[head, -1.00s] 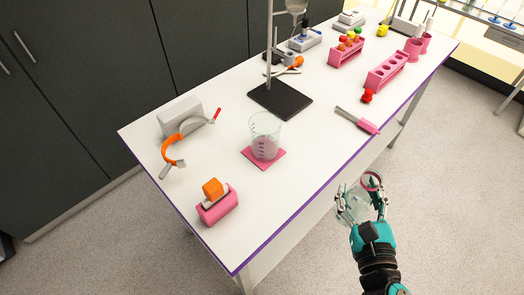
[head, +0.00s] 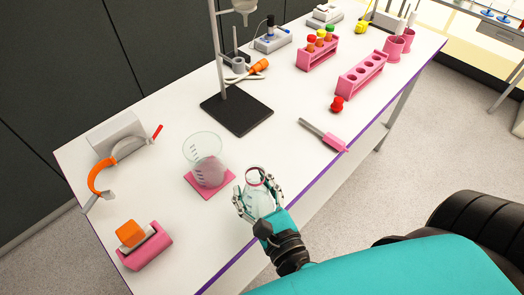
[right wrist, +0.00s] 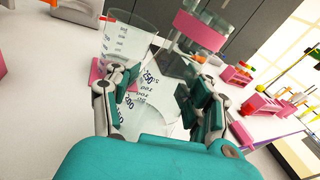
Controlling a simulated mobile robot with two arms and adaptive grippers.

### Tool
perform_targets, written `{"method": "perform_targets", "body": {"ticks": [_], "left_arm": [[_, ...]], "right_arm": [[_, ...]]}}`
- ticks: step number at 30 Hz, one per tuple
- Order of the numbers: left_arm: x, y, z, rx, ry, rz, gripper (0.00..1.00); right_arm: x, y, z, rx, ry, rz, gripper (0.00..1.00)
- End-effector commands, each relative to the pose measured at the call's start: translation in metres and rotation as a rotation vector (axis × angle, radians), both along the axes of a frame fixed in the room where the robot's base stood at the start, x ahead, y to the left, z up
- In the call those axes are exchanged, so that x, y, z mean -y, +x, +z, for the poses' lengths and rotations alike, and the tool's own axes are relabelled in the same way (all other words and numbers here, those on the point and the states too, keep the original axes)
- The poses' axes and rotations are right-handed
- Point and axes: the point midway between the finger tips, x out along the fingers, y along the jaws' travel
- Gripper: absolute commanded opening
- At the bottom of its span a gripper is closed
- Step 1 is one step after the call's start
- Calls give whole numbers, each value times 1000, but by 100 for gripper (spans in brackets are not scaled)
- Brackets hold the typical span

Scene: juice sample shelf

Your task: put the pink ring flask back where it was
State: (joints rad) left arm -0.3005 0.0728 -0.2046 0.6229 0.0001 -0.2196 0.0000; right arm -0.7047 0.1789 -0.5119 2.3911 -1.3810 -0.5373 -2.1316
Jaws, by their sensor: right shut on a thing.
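The pink ring flask (head: 257,207) is clear glass with a pink ring around its neck. My right gripper (head: 256,196) is shut around its body. In the head view the flask appears upright, just right of the beaker, near the table's front edge. Whether its base touches the table I cannot tell. In the right wrist view the flask (right wrist: 158,102) is between the fingers, with the pink ring (right wrist: 203,29) beyond them. My left gripper is not in view.
A glass beaker (head: 205,160) stands on a pink mat (head: 228,180) close to the flask. A stand with a dark base (head: 237,113) is behind. A pink-handled tool (head: 325,136), a red stopper (head: 337,104) and pink racks (head: 362,75) lie right. Table between is clear.

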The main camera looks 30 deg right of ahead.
Motion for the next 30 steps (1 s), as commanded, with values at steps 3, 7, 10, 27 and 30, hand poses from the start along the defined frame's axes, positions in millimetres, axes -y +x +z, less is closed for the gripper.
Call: {"method": "perform_targets", "body": {"ticks": [3,7,10,27,30], "left_arm": [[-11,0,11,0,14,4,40],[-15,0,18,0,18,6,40],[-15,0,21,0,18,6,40],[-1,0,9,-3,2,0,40],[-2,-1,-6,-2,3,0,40]], "right_arm": [[15,19,4,7,-6,-1,0],[35,45,0,8,-7,0,0],[52,65,-3,7,-6,-1,0],[96,120,-23,2,-1,-1,0],[95,119,-36,2,0,-1,0]]}}
